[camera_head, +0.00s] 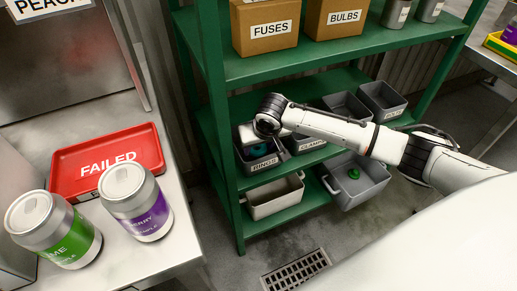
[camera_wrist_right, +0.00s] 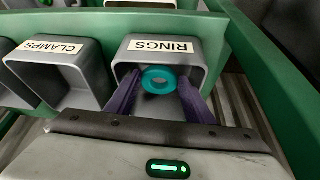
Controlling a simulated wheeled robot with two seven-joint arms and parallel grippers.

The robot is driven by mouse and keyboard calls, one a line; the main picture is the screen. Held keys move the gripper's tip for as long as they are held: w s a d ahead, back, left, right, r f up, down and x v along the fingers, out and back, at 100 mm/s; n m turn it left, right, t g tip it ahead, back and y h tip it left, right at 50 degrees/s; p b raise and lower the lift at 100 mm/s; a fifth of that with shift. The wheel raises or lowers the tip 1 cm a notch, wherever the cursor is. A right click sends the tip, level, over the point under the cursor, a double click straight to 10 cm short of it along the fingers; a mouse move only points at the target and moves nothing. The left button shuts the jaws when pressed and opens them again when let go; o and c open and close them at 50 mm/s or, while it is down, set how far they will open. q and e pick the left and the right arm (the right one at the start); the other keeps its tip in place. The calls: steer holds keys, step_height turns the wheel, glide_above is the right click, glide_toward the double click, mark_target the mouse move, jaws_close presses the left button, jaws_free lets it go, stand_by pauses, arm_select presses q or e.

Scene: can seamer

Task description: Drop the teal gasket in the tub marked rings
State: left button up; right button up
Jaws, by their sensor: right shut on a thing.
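My right gripper (camera_wrist_right: 158,82) has purple fingers on either side of the teal gasket (camera_wrist_right: 147,83), a ring that it grips. In the right wrist view the gasket is at the mouth of the grey tub marked RINGS (camera_wrist_right: 204,66), seen against the tub's inside. How far it is above the tub floor I cannot tell. In the head view the RINGS tub (camera_head: 264,163) stands on a green shelf, partly covered by my right wrist. A bit of teal shows there. My left gripper is out of view.
The CLAMPS tub (camera_wrist_right: 62,75) stands beside the RINGS tub, with more grey tubs (camera_head: 381,100) further along. Below are a pale tub (camera_head: 274,199) and a grey tub (camera_head: 360,196) holding a green thing (camera_head: 353,173). The shelf's green post (camera_head: 222,130) is near my right wrist.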

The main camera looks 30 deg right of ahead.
steer(key=shift+f, duration=0.8)
steer(key=shift+f, duration=0.15)
steer(key=shift+f, duration=0.1)
steer(key=shift+f, duration=0.35)
steer(key=o, duration=1.2)
steer(key=shift+o, duration=0.2)
